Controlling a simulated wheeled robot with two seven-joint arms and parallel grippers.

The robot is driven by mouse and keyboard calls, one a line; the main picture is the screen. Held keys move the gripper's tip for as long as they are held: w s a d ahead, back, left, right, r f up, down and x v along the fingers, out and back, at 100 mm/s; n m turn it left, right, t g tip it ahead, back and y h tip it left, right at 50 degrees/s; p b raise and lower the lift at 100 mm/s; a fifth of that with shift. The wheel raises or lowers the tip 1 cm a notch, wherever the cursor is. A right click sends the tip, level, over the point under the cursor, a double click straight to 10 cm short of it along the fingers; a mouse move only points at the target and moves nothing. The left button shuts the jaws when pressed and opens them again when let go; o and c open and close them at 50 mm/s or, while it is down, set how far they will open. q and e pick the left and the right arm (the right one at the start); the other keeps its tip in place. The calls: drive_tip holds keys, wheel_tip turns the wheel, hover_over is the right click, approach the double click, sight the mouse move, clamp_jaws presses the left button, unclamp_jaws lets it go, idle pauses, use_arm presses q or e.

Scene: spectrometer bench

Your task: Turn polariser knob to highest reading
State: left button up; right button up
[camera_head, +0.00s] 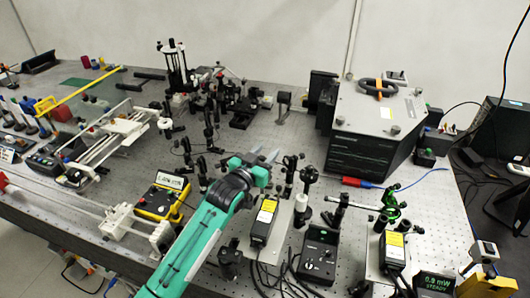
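My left gripper (264,156) is at the end of the green arm from the bottom centre. Its two grey fingers are spread apart above the bench, with nothing visible between them. A small display (437,282) at the lower right shows "0.9 mW STEADY" in green. A green mount (393,208) on a post stands to the right, well apart from the gripper. I cannot tell for sure which part is the polariser knob. A black control box (318,258) with small knobs sits in front of the posts. My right gripper is not in view.
A large grey instrument (375,118) stands at the back right of the perforated bench (300,95). Black posts (308,185) stand close to the right of my gripper. A yellow meter (162,197) is to the left. Cables run along the front edge.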

use_arm(q)
clamp_jaws()
